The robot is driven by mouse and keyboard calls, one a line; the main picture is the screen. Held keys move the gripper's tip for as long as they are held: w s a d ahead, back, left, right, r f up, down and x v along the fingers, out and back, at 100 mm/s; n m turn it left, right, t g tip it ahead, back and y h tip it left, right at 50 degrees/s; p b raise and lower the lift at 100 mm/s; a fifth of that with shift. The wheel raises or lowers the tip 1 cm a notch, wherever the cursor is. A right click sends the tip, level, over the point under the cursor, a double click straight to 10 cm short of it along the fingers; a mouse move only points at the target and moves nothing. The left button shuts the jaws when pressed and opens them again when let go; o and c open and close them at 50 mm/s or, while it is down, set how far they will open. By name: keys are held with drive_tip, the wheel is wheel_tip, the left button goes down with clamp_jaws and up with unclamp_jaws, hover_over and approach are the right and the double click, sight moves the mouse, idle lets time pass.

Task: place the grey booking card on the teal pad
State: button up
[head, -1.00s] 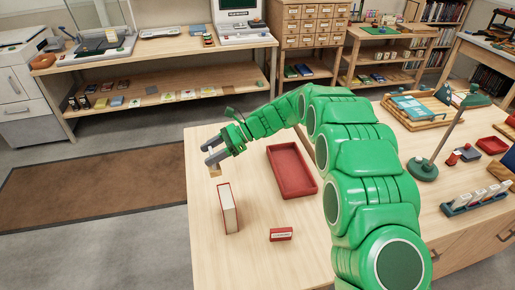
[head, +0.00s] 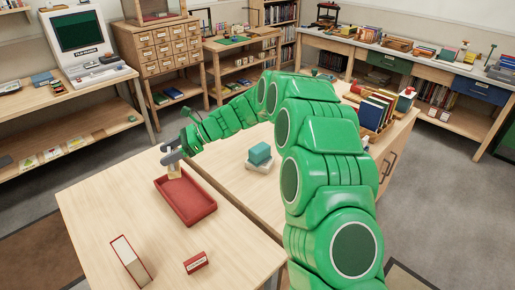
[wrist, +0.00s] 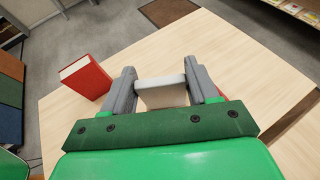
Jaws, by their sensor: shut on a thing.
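My gripper (head: 173,157) is shut on a pale, flat-faced piece (head: 175,172). It shows pale grey-white between the two fingers in the wrist view (wrist: 162,92), and more beige in the head view. I see no print on it, so I cannot tell for sure that it is the grey booking card. The gripper appears over the far end of the red tray (head: 190,205); the height is hard to judge. I cannot pick out a teal pad with certainty. A teal block (head: 260,152) sits on a pale block (head: 258,166) on the table, right of the tray.
A red book (head: 130,262) stands near the table's left front, also in the wrist view (wrist: 86,78). A small red labelled block (head: 196,262) lies near the front edge. A rack of books (head: 375,110) is at the right. My arm hides part of the table.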

drive_tip(key=w+d+r+m+t, duration=0.2)
drive_tip(key=d+r+m+t, duration=0.1)
drive_tip(key=d, duration=0.7)
drive_tip(key=w+d+r+m+t, duration=0.2)
drive_tip(key=w+d+t, duration=0.1)
drive_tip(key=d, duration=0.7)
drive_tip(key=w+d+r+m+t, duration=0.2)
drive_tip(key=d+r+m+t, duration=0.1)
drive_tip(key=d, duration=0.7)
drive_tip(key=shift+t, duration=0.3)
drive_tip(key=shift+w+a+f, duration=0.4)
drive_tip(key=shift+w+f, duration=1.85)
drive_tip(key=shift+w, duration=0.1)
drive_tip(key=shift+w+a+f, duration=0.4)
drive_tip(key=shift+w+f, duration=1.8)
drive_tip(key=shift+w, duration=0.2)
drive_tip(key=shift+w+a+f, duration=0.4)
drive_tip(key=shift+w+f, duration=1.85)
drive_tip(key=shift+w, duration=0.1)
drive_tip(key=shift+f, duration=0.15)
drive_tip(key=o, duration=1.4)
